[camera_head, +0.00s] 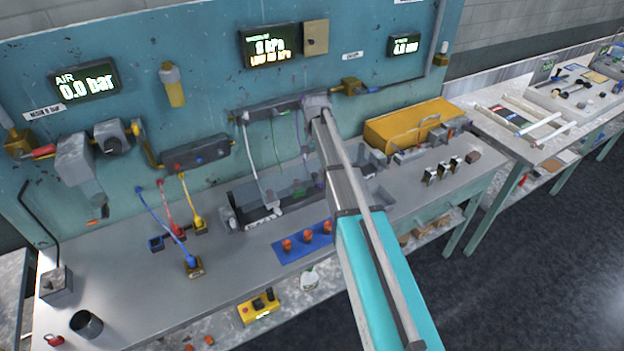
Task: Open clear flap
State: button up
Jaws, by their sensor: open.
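A low, see-through box or cover (290,190) stands on the bench near the back panel, left of my arm. It looks like the clear flap, but its edges are faint, and I cannot tell whether it is open or shut. My arm reaches up from the bottom right and crosses in front of its right side. The arm's far grey joint is near the rail on the panel. My gripper's fingers cannot be made out; they seem hidden behind the arm.
A yellow case (408,122) lies right of the arm. A blue mat (290,253) with orange pieces is in front of the clear box. Coloured hoses (165,220) and fittings stand left. A dark cup (87,324) is front left. Bare bench (130,285) shows between.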

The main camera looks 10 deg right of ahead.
aim_at(315, 175)
jog(key=shift+f+b, duration=4.05)
jog(key=shift+f, duration=0.3)
